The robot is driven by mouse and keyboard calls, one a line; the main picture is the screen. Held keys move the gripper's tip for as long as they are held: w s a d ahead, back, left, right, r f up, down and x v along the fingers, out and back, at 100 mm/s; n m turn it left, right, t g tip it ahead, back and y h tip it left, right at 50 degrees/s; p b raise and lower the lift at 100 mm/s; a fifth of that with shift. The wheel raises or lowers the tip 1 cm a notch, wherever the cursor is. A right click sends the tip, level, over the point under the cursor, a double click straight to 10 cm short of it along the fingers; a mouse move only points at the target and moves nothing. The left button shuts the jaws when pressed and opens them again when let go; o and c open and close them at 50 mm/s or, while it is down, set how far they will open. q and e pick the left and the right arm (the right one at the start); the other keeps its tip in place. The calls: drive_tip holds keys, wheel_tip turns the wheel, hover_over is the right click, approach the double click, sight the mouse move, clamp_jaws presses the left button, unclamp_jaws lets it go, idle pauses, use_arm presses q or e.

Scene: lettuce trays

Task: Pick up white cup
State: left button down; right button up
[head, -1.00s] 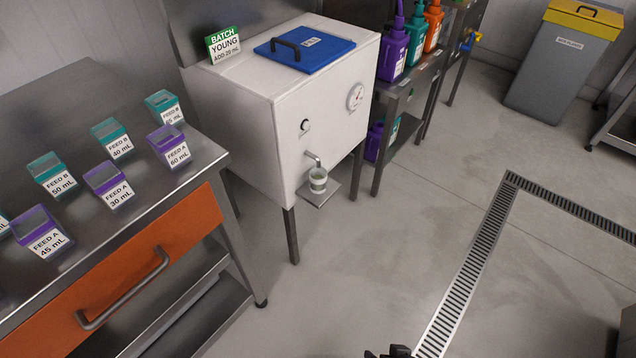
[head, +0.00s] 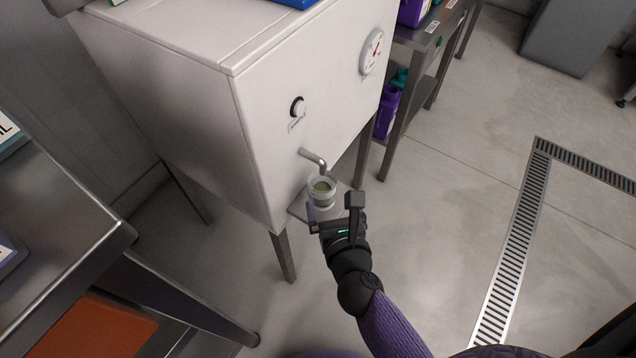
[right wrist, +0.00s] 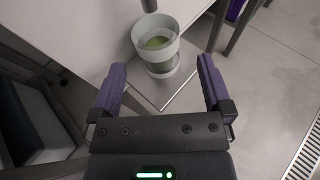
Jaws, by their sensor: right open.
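The white cup (head: 322,191) stands upright on a small metal shelf (head: 300,213) under the spout of the white tank, with green contents visible inside. It also shows in the right wrist view (right wrist: 156,45), ahead of and between my fingers. My right gripper (head: 334,203) is open and empty, just in front of the cup. In the right wrist view its two purple-padded fingers (right wrist: 162,88) are spread wide, with the cup a little beyond their tips. My left gripper is not in view.
The white tank (head: 180,80) with its bent spout (head: 314,157) rises directly behind and above the cup. A steel table (head: 60,215) stands at the left. A metal rack (head: 408,100) with bottles stands to the right of the tank. Open floor with a drain grate (head: 512,245) lies to the right.

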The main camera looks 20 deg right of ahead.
sight(320, 177)
drive_tip(key=b+x, duration=0.1)
drive_tip(key=x, duration=0.2)
drive_tip(key=b+x, duration=0.1)
drive_tip(key=x, duration=0.1)
drive_tip(key=shift+w+a+f+b, duration=0.2)
drive_tip(key=shift+w+f+b, duration=0.1)
drive_tip(key=shift+w, duration=0.1)
drive_tip(key=shift+w+r, duration=0.1)
drive_tip(key=shift+w, duration=0.1)
drive_tip(key=shift+r, duration=0.1)
drive_tip(key=c, duration=1.2)
drive_tip(key=shift+c, duration=0.7)
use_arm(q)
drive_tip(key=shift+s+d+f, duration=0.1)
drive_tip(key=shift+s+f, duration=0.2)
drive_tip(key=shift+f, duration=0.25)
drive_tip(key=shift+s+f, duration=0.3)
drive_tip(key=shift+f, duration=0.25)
use_arm(e)
drive_tip(key=shift+r, duration=0.1)
